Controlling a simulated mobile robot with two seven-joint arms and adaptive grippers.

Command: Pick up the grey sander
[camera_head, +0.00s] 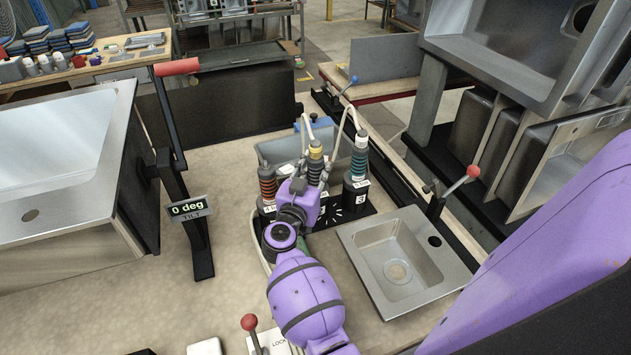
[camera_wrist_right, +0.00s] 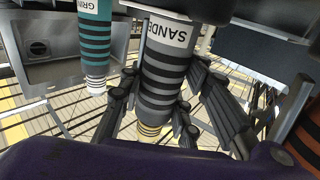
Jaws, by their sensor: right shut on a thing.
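The grey sander (camera_head: 315,165) is the middle of three tools in the head view, with dark rings and a yellow collar. In the right wrist view, the sander (camera_wrist_right: 163,80) has a white label reading "SANDE". My right gripper (camera_wrist_right: 172,108) has its fingers on both sides of the ringed grey body and is shut on it. In the head view, my right gripper (camera_head: 304,198) partly hides the sander's lower part. I cannot tell whether the sander is clear of its holder. My left gripper is not in view.
An orange-ringed tool (camera_head: 267,187) stands close left of the sander, a teal-ringed grinder (camera_head: 358,165) close right. A grey bin (camera_head: 280,151) is behind. A small sink (camera_head: 400,262) lies at right, a large tilted sink (camera_head: 60,165) at left. Cables rise from the tools.

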